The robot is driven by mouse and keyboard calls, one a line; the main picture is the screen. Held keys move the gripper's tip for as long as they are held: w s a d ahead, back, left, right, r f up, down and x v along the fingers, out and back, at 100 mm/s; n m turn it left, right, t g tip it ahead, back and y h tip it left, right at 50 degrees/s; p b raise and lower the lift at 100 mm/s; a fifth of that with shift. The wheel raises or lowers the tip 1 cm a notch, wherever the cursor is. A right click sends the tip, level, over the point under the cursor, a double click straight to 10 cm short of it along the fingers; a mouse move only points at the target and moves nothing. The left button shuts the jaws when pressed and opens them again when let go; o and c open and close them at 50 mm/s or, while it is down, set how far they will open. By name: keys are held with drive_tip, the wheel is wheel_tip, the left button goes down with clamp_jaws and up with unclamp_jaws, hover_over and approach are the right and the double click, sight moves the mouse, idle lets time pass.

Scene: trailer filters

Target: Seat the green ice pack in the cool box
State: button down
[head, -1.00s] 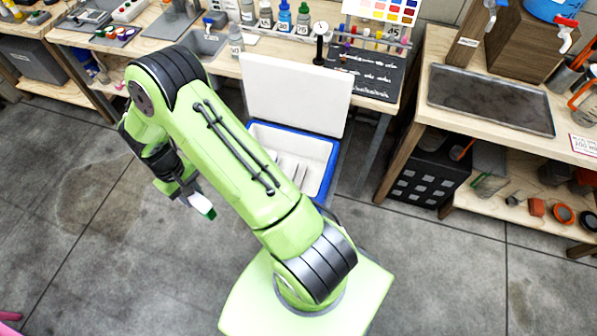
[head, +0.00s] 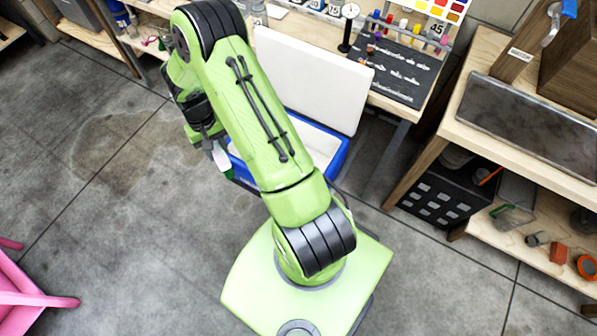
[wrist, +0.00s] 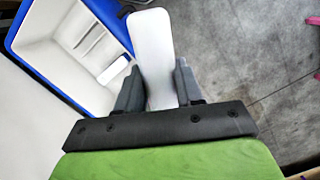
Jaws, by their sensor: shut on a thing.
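My gripper (head: 212,150) is shut on a white, flat pack with a green end (head: 222,162), taken to be the green ice pack. In the wrist view the pack (wrist: 152,50) stands out between both fingers (wrist: 157,80); its green end does not show there. The cool box (head: 339,160) is blue with a white inside and its white lid (head: 312,80) stands open. In the head view my arm hides much of the box. In the wrist view the box (wrist: 84,98) is at upper left, with slot dividers and a white piece (wrist: 112,70) inside. The pack is outside the box, beside its rim.
A workbench with a black board (head: 400,72) and a gauge (head: 349,22) stands behind the box. A shelf bench with a metal tray (head: 530,120) and a black crate (head: 440,190) is at right. A pink chair (head: 25,290) is at lower left. The floor at left is clear.

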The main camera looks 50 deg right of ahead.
drive_tip(key=s+d+f+m+t+y+b, duration=0.1)
drive_tip(key=s+d+f+m+b, duration=0.4)
drive_tip(key=d, duration=0.5)
drive_tip(key=s+d+f+m+b, duration=0.5)
drive_tip(key=d+m, duration=0.1)
drive_tip(key=d, duration=0.4)
drive_tip(key=shift+m, duration=0.7)
drive_tip(key=f+b, duration=0.3)
drive_tip(key=f, duration=0.2)
drive_tip(key=s+d+f+b, duration=0.1)
drive_tip(key=f+b, duration=0.1)
drive_tip(key=f, duration=0.4)
drive_tip(key=s+f+b, duration=0.1)
drive_tip(key=f+b, duration=0.2)
drive_tip(key=f, duration=0.3)
drive_tip(key=shift+s+d+f+b, duration=0.1)
drive_tip(key=shift+s+d+b, duration=0.2)
drive_tip(key=shift+d, duration=0.1)
drive_tip(key=shift+f, duration=0.4)
drive_tip(key=shift+r, duration=0.15)
drive_tip(key=c, duration=0.7)
unclamp_jaws()
drive_tip(key=shift+f, duration=0.2)
